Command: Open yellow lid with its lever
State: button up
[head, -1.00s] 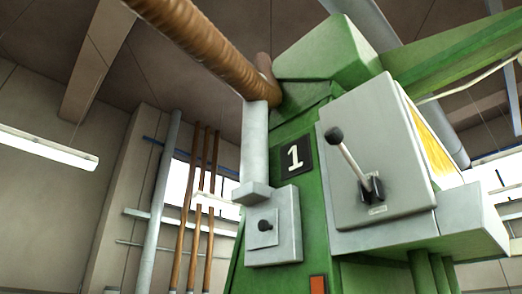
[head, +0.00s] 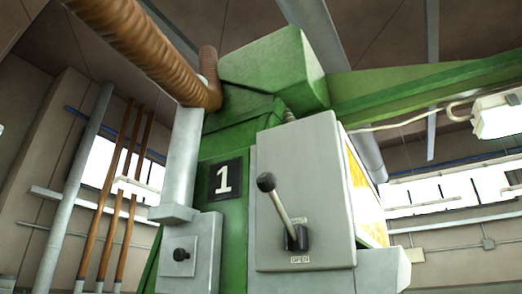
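A lever (head: 282,211) with a black ball knob stands on the front of a grey box on the green machine (head: 232,215). It tilts up and to the left from a black base (head: 297,238). Small labels sit above and below the base; the lower one seems to read "OPEN". A yellow panel (head: 361,190) shows on the right side of the grey box (head: 310,165), seen at a steep angle; I cannot tell whether it is the lid. My gripper is not in view.
A smaller grey box (head: 190,250) with a black knob is left of the lever box, under a grey duct. A black plate marked "1" (head: 225,180) is between them. A brown hose (head: 150,50) crosses the upper left. Brown pipes (head: 118,190) run along the left wall.

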aim_at(266, 182)
jog(key=k, duration=1)
jog(key=z, duration=1.15)
jog(key=i, duration=0.5)
jog(key=u, duration=1.35)
